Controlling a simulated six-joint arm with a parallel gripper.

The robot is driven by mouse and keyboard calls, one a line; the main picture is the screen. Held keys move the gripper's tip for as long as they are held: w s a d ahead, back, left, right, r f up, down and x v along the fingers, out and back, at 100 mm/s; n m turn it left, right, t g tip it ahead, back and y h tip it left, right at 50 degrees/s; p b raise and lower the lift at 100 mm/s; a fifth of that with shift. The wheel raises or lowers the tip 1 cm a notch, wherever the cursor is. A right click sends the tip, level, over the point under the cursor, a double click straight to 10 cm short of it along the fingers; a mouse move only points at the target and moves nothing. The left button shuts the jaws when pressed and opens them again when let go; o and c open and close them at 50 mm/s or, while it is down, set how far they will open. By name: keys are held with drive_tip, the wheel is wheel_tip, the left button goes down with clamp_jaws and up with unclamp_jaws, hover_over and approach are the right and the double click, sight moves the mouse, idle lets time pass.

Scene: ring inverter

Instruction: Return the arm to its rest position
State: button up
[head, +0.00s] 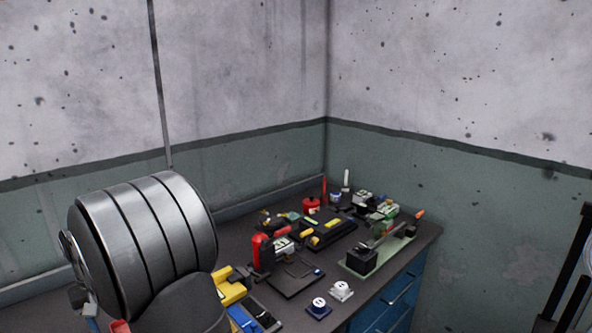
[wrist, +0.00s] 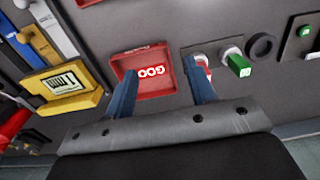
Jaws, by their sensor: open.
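My gripper (wrist: 160,66) shows in the wrist view with two blue fingers spread apart and nothing held between them. Behind the fingertips lies a shallow red tray (wrist: 118,64) with white lettering on its floor. The left finger overlaps the tray in the picture; I cannot tell how far above it the finger is. The right finger covers part of a red and white piece (wrist: 203,62). In the head view my large metal arm link fills the lower left and hides part of the bench; my fingers are not clearly visible there.
A green block (wrist: 239,65) stands on a pale base, beside a black ring (wrist: 262,47). A yellow holder (wrist: 62,88) is at left. The dark bench (head: 345,297) carries several tools, including a red device (head: 262,252) and a green-based fixture (head: 362,262). Walls close off the back.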

drive_tip(key=s+d+f, duration=0.1)
drive_tip(key=s+f, duration=0.1)
drive_tip(key=s, duration=0.5)
drive_tip(key=s+d+f, duration=0.1)
drive_tip(key=s+f, duration=0.2)
drive_tip(key=s, duration=0.5)
drive_tip(key=shift+s+d+f, duration=0.15)
drive_tip(key=shift+d+f, duration=0.1)
drive_tip(key=shift+d, duration=0.05)
drive_tip(key=shift+o, duration=0.2)
drive_tip(key=o, duration=0.7)
drive_tip(key=r, duration=0.3)
drive_tip(key=shift+a+r, duration=0.15)
drive_tip(key=shift+a, duration=0.1)
drive_tip(key=o, duration=0.3)
drive_tip(key=r, duration=0.6)
drive_tip(key=shift+d+r, duration=0.2)
drive_tip(key=shift+r, duration=0.1)
drive_tip(key=shift+o, duration=0.2)
wheel_tip(320, 180, down, 10)
drive_tip(key=shift+r, duration=0.2)
wheel_tip(320, 180, up, 10)
